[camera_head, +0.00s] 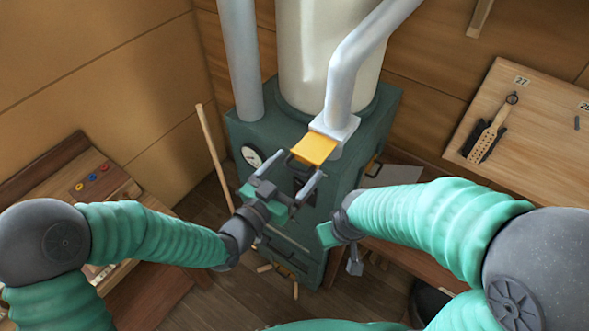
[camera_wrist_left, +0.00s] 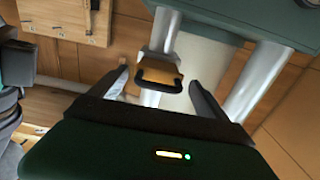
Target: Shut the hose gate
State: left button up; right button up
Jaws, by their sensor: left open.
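The hose gate is a yellow plate (camera_head: 314,148) that sticks out from the pale grey block (camera_head: 335,128) at the foot of a bent grey pipe. In the left wrist view the yellow gate (camera_wrist_left: 162,70) shows a black handle (camera_wrist_left: 158,80) on its near edge. My left gripper (camera_head: 299,162) is open, with its fingers on either side of the handle. In the wrist view the fingers (camera_wrist_left: 158,78) flank the handle with gaps and nothing is between them gripped. My right gripper (camera_head: 354,258) hangs lower right, by the green cabinet's side; its jaws are not clear.
The green cabinet (camera_head: 265,130) carries a gauge (camera_head: 252,156), a pale cylinder (camera_head: 325,50) and a straight grey pipe (camera_head: 241,60). A wooden bench (camera_head: 80,190) with coloured buttons stands left. A tool board (camera_head: 540,130) holds a brush at right. A stick (camera_head: 213,150) leans by the cabinet.

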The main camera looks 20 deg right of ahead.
pick_arm(q)
jog(key=shift+s, duration=0.1)
jog(key=c, duration=0.6)
grip_shut()
